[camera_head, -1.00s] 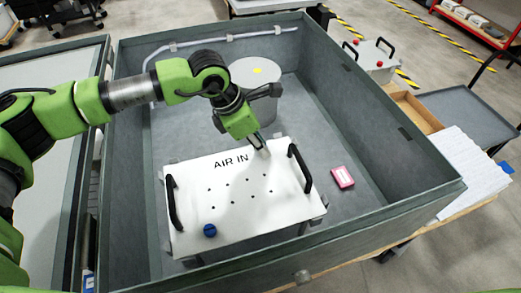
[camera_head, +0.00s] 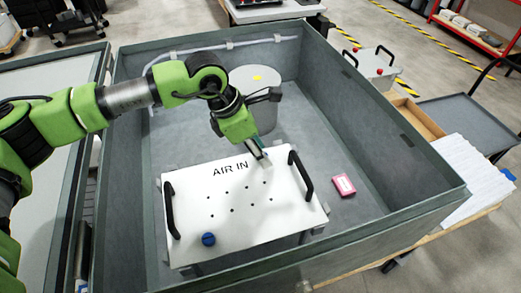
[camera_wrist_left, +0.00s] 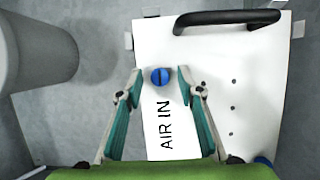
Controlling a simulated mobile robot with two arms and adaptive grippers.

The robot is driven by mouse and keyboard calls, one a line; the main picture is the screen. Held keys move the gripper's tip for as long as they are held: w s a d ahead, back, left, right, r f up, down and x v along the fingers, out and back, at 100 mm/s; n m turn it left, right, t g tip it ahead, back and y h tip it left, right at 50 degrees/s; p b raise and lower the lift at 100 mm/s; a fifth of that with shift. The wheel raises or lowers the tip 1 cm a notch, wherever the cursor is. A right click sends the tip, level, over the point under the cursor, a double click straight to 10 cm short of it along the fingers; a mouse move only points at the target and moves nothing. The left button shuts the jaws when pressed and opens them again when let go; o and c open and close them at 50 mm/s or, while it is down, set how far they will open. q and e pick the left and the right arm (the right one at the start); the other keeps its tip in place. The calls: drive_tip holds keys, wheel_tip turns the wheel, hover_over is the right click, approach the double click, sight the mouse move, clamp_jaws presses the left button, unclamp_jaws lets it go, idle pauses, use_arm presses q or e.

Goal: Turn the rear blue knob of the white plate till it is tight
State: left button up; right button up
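The white plate (camera_head: 240,215) marked AIR IN lies in the grey bin with two black handles. Its front blue knob (camera_head: 208,239) is plain in the head view. In the left wrist view the rear blue knob (camera_wrist_left: 160,76) sits at the plate's edge, between and just beyond the fingertips of my left gripper (camera_wrist_left: 160,78). The fingers are open, with a gap on both sides of the knob. In the head view my left gripper (camera_head: 262,157) hangs over the plate's rear right edge and hides the rear knob. My right gripper is not in view.
The grey bin's walls (camera_head: 375,115) surround the plate. A grey cylinder (camera_head: 262,105) with a yellow mark stands behind my left gripper. A pink box (camera_head: 344,185) lies right of the plate. A black handle (camera_wrist_left: 228,18) stands near the rear knob.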

use_arm(q)
drive_tip(key=v, duration=1.1)
drive_tip(key=shift+a+r, duration=0.2)
drive_tip(key=shift+r, duration=0.1)
